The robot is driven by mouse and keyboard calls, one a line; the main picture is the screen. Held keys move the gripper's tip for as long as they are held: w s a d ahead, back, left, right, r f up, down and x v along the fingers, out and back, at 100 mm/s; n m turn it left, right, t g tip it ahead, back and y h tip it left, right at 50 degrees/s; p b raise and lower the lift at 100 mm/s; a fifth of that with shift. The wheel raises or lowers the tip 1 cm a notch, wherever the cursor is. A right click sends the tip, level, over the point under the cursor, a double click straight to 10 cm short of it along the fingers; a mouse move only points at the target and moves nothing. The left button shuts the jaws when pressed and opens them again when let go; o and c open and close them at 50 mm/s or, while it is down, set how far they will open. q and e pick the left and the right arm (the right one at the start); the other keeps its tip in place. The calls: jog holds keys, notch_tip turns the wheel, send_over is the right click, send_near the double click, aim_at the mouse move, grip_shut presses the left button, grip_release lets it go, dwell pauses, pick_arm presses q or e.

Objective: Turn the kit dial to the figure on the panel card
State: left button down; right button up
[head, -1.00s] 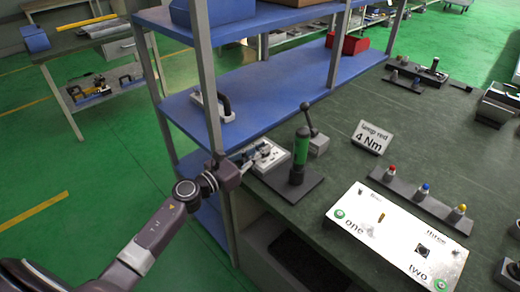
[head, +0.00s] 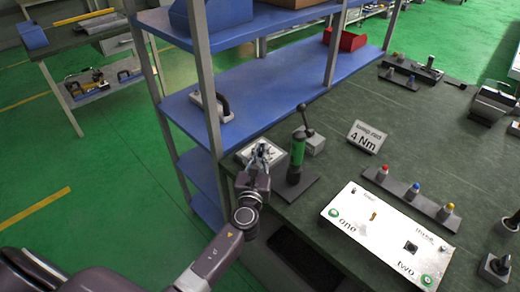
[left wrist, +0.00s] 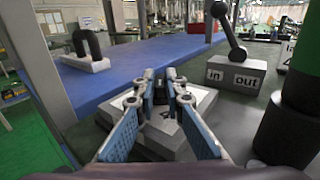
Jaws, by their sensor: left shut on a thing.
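The kit dial is a white square box (head: 274,150) at the left edge of the dark green bench. In the left wrist view the box (left wrist: 148,150) lies under and between my fingers, and they cover most of its face and the knob. My left gripper (head: 260,158) is over the dial, pointing down at it, with its fingers (left wrist: 168,90) closed on the knob. The figure the dial points to cannot be read. The panel card (head: 367,137) stands upright on the bench and reads "lamp red 4 Nm". My right gripper is not in view.
A green-handled post (head: 297,150) stands close right of the dial. Behind it is an in/out lever box (head: 313,143). Blue shelving (head: 245,110) borders the left side.

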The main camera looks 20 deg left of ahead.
pick_arm(q)
jog(key=shift+d+n+g+y, duration=0.1)
jog(key=shift+n+g+y, duration=0.2)
jog(key=shift+n+y, duration=0.45)
jog(key=shift+y, duration=0.45)
jog(key=c, duration=2)
grip_release()
jog(key=v, duration=1.2)
jog(key=shift+r, duration=0.1)
